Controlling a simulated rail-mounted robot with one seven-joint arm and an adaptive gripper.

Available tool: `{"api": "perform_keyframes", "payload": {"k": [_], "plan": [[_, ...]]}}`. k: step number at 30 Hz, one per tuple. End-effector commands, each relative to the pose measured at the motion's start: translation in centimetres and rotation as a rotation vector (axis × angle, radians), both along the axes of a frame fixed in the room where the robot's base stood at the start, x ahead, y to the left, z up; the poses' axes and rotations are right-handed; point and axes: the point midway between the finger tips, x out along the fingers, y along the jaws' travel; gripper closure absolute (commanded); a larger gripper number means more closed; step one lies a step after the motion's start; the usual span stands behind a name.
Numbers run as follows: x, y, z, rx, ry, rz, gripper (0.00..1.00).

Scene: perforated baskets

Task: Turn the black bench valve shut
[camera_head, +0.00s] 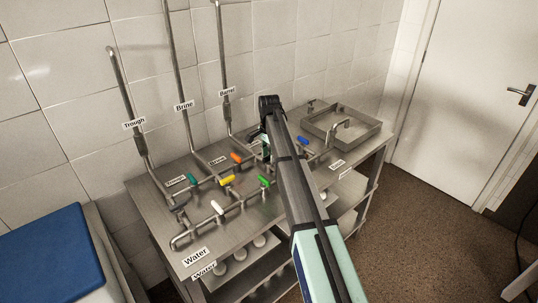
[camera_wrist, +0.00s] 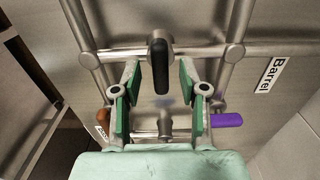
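In the wrist view, a black valve handle (camera_wrist: 160,66) on a steel pipe points toward me. My gripper (camera_wrist: 159,76) is open, with one green-padded finger on each side of the handle. Gaps show between both pads and the handle. In the head view, my gripper (camera_head: 264,146) is low over the back middle of the steel bench, partly hidden by my arm. I cannot make out this black handle there; my arm appears to cover it.
An orange handle (camera_wrist: 103,118) and a purple handle (camera_wrist: 226,120) flank my fingers. The bench (camera_head: 245,222) also carries yellow (camera_head: 227,180), white (camera_head: 217,207), green (camera_head: 264,182), teal (camera_head: 193,179) and blue (camera_head: 303,140) handles. A sink (camera_head: 350,150) is at right.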

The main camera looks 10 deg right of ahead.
Motion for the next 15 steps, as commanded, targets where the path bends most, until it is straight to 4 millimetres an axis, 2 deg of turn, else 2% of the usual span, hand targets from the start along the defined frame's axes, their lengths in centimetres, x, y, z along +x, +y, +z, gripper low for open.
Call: {"api": "perform_keyframes", "payload": {"k": [5,8,15], "plan": [[0.1,0.0,0.4,0.000,-0.001,0.001,0.57],[0.1,0.0,1.2,0.000,-0.002,0.001,0.57],[0.1,0.0,5.4,0.001,-0.003,0.001,0.57]]}}
